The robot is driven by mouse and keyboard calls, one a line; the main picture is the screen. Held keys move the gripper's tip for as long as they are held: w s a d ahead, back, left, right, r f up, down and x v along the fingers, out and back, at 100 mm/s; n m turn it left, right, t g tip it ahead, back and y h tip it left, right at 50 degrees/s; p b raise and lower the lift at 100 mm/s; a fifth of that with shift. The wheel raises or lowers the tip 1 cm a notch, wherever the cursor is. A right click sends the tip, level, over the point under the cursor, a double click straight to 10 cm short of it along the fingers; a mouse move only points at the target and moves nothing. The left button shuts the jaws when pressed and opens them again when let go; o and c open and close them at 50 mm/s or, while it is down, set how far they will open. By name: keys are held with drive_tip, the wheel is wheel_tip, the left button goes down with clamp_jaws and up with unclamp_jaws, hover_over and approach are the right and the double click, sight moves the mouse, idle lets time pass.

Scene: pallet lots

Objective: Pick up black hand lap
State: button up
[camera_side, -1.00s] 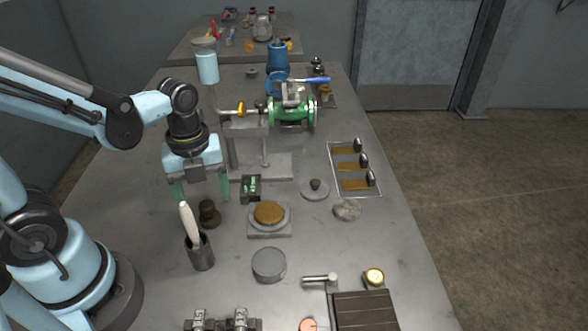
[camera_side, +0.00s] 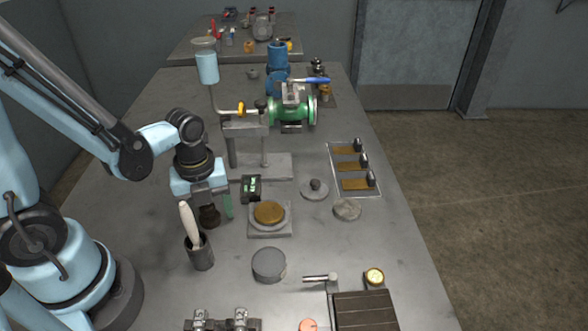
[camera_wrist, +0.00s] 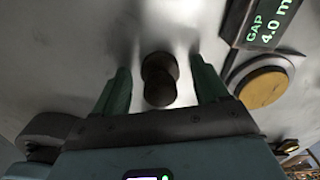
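The black hand lap (camera_side: 210,216) is a dark, knobbed, roughly cylindrical piece standing on the bench, right behind the cup with the white-handled brush in the side view. My gripper (camera_side: 210,212) is lowered over it, with the green fingers apart. In the wrist view the hand lap (camera_wrist: 159,80) lies between the two open green fingers (camera_wrist: 163,90), with clear space on both sides of it. In the side view the left finger is mostly hidden behind the brush handle.
A dark cup (camera_side: 200,253) with a white-handled brush (camera_side: 187,222) stands close in front of my gripper. A small gauge with a green display (camera_side: 251,188) and a plate with a brown disc (camera_side: 269,212) stand to the right. A round grey tin (camera_side: 269,264) is nearer the camera.

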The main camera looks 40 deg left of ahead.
clamp_jaws()
drive_tip(key=shift+r, duration=0.15)
drive_tip(key=shift+r, duration=4.85)
